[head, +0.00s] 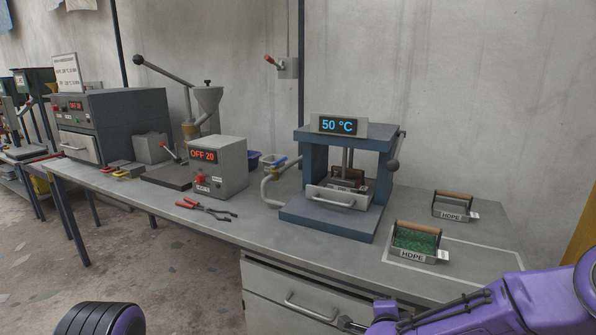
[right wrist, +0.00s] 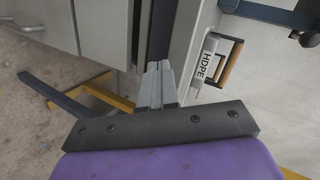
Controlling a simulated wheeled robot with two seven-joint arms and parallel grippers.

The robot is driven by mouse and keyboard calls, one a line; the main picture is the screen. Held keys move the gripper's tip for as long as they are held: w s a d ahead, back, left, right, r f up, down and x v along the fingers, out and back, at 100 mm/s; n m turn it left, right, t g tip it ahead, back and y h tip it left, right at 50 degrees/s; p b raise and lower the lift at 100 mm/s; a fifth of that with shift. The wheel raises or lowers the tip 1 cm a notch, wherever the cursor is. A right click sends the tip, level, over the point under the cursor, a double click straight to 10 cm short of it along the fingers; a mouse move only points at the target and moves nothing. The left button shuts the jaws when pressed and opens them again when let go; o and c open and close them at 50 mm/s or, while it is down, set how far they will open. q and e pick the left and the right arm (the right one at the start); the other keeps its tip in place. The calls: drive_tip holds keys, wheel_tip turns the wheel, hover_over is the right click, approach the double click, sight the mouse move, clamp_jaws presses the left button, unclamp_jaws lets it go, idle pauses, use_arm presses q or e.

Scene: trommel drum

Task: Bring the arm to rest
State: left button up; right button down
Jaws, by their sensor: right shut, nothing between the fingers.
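My right arm comes in from the lower right of the head view, low over the front edge of the bench. Its gripper (head: 347,323) is small there, in front of the drawer unit. In the right wrist view the fingers of my right gripper (right wrist: 158,68) are together with nothing between them. They point past the bench edge, apart from the tray. A part of me shows at the lower left of the head view, but my left gripper does not show.
An HDPE tray with green granules (head: 415,240) stands near the front right of the bench. Another HDPE tray (head: 453,206) stands behind it. A blue press (head: 313,150) reads 50 °C. Pliers (head: 206,208) lie left of it. The drawer unit (head: 285,293) is below.

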drive_tip(key=s+d+f+n+g+y, duration=0.2)
drive_tip(key=s+f+n+g, duration=0.2)
drive_tip(key=s+f+n, duration=0.95)
drive_tip(key=s+d+f+g, duration=0.1)
drive_tip(key=s+d+f, duration=0.1)
drive_tip(key=s, duration=0.6)
drive_tip(key=s+d+f+m+g, duration=0.1)
drive_tip(key=s+d+f+g, duration=0.1)
drive_tip(key=s+f, duration=0.3)
drive_tip(key=s+d+f+g+h, duration=0.1)
drive_tip(key=s+d+f, duration=0.2)
drive_tip(key=s, duration=0.8)
drive_tip(key=shift+f+g, duration=0.35)
drive_tip(key=shift+g, duration=0.05)
